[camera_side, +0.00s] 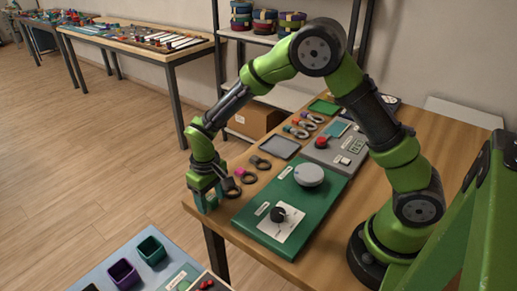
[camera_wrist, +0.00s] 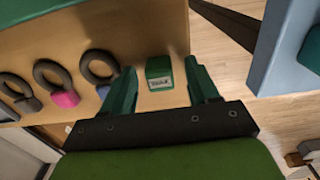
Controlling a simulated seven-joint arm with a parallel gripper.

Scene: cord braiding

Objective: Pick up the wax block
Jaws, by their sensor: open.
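A small green block with a white label, which looks like the wax block (camera_wrist: 159,71), sits on the wooden table near its edge. The label's text is too small to read. My gripper (camera_wrist: 161,78) is open, with one green finger on each side of the block in the wrist view and a visible gap on both sides. In the side view my gripper (camera_side: 208,204) points down at the near left corner of the table. The block cannot be made out clearly there, as the fingers cover that spot.
Several dark rings with coloured tags, one with a pink tag (camera_wrist: 65,98), lie beside the block. A green board (camera_side: 257,220) with a grey disc and a black knob is to the right. A blue-grey surface with cups (camera_side: 123,274) stands lower, across a gap.

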